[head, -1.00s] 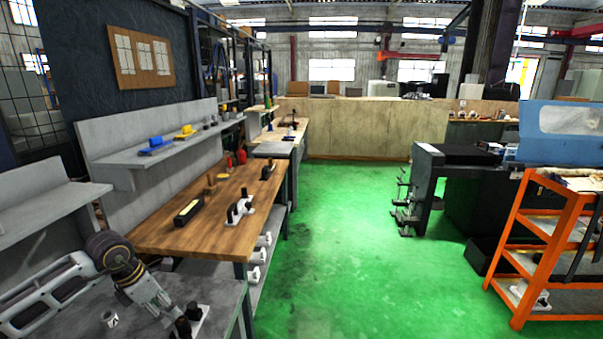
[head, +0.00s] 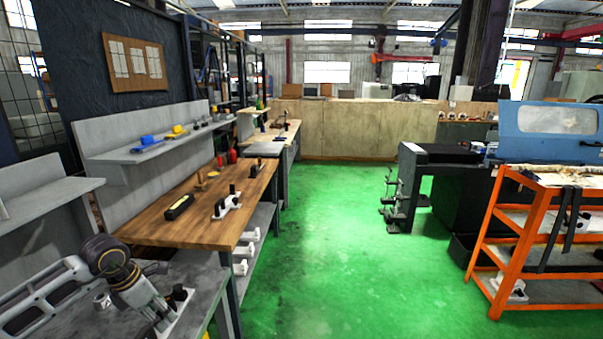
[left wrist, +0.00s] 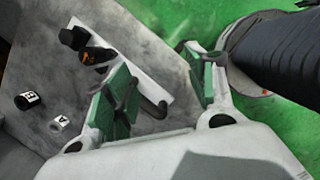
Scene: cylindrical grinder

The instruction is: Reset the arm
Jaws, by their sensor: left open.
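My left arm comes in at the lower left of the head view, over the near grey table (head: 75,325). My left gripper (head: 160,325) points down there, with its tips hard to make out. Beyond the fingers a white plate holder (left wrist: 132,70) with black knobs lies on the grey tabletop. The holder also shows beside the gripper in the head view (head: 178,318). My right gripper is not in view.
Small black and white cylinders (left wrist: 60,123) lie on the grey table. A wooden workbench (head: 160,228) with a black block and holders stands beyond. An orange rack (head: 508,240) and a blue machine (head: 545,130) stand at the right. Green floor (head: 330,250) is clear between.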

